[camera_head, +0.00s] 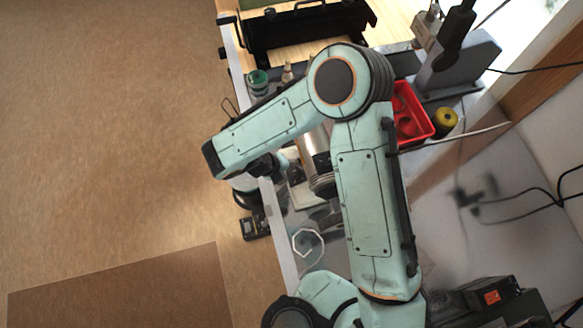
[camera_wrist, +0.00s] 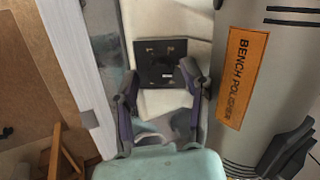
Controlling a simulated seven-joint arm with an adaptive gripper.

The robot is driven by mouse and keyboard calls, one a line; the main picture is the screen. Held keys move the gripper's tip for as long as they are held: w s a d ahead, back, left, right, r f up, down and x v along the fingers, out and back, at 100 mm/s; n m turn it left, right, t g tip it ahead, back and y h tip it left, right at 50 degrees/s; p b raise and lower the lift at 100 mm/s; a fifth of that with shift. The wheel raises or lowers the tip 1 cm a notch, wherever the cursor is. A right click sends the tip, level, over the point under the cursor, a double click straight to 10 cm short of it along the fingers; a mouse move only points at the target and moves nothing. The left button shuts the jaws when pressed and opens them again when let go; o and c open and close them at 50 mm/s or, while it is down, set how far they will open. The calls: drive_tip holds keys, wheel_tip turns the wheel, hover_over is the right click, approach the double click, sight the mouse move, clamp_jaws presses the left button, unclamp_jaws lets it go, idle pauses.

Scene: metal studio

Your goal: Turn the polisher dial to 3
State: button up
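The bench polisher (camera_wrist: 207,150) is a grey metal body on the right of the wrist view, with an orange label (camera_wrist: 242,78) reading "BENCH POLISHER". In the head view its silver cylinder (camera_head: 318,152) shows partly behind my arm. My gripper (camera_wrist: 160,78) is open and empty in the wrist view, its fingers wide apart beside the polisher. A black square plate (camera_wrist: 160,63) with small marks lies beyond the fingertips; I cannot tell whether it belongs to the polisher. In the head view my gripper (camera_head: 265,168) is mostly under the forearm.
A red bin (camera_head: 411,115) and a yellow roll (camera_head: 445,122) stand right of my arm. A black device (camera_head: 305,28) is at the back. A clear octagonal container (camera_head: 307,243) is near the bench's left edge (camera_head: 284,245). Open floor (camera_head: 100,130) lies left.

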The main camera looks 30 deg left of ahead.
sight(315, 162)
drive_tip(key=v, duration=0.8)
idle(0.7)
